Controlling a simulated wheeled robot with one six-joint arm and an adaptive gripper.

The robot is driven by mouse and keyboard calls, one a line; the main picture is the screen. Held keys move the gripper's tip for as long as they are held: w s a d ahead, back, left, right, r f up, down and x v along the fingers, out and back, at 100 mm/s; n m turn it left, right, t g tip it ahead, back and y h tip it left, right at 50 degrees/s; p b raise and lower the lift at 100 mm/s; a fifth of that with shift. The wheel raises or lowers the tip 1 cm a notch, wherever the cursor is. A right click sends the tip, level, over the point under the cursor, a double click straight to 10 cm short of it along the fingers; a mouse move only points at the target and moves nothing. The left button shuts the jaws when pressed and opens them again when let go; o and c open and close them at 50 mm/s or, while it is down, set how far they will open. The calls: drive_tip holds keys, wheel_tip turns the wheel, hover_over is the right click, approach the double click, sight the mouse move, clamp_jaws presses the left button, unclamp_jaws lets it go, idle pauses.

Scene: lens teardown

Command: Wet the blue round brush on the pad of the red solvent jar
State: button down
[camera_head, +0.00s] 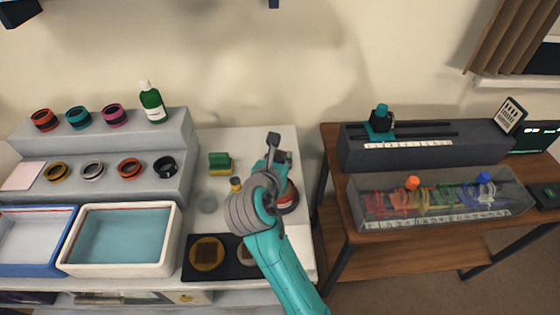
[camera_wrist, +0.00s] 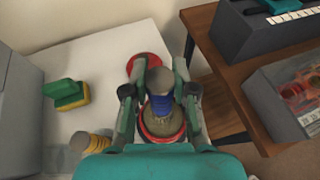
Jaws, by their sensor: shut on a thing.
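My gripper (camera_wrist: 160,95) is shut on the blue round brush (camera_wrist: 161,104), which has a grey end, a blue band and tan bristles, and stands roughly upright between the fingers in the wrist view. The red solvent jar (camera_wrist: 150,136) is below the brush, its red rim showing around the bristles. I cannot tell whether the bristles touch the pad, which the brush hides. In the head view my gripper (camera_head: 274,150) is over the right part of the white table, and the red jar (camera_head: 289,199) shows partly behind my arm.
A red round piece (camera_wrist: 137,62) lies behind the jar. A black mat (camera_head: 232,269) with round parts lies in front. A grey stepped shelf (camera_head: 187,150) borders the left; a wooden bench (camera_head: 333,215) stands right.

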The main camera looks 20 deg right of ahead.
drive_tip(key=shift+r, duration=2.5)
drive_tip(key=shift+s, duration=0.1)
